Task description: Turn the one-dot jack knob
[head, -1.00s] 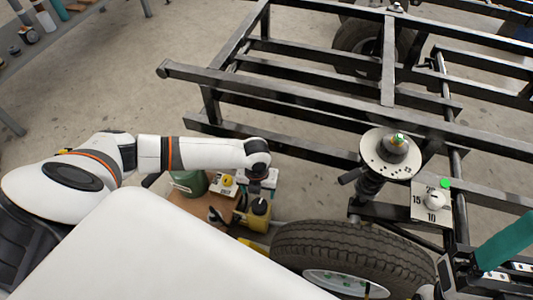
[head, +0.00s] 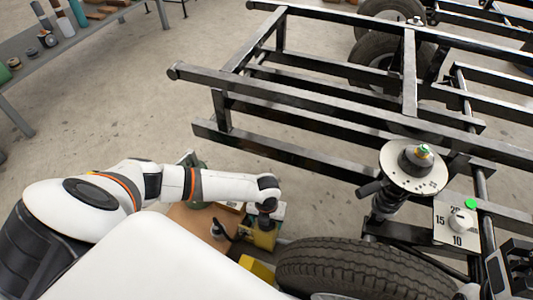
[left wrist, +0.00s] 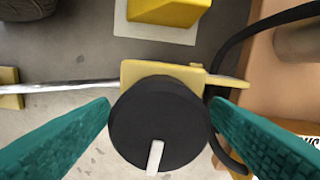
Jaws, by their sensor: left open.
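A black round jack knob (left wrist: 157,128) with a white bar mark sits on a yellow body (left wrist: 133,72) in the left wrist view. No dot shows on it. My left gripper (left wrist: 162,103) is open, with one teal finger on each side of the knob. I cannot tell whether the fingers touch it. In the head view my left gripper (head: 268,208) is above a yellow jack (head: 262,238) beside the tire. The arm and gripper hide the knob there. A dark part at the right edge may be my right gripper, but its fingers are not clear.
The tire (head: 365,268) lies right of the jack. The black frame (head: 330,100) fills the upper right. A spring strut with a round plate (head: 390,170) and a numbered dial plate (head: 443,228) stand at the right. Open floor lies left of the frame.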

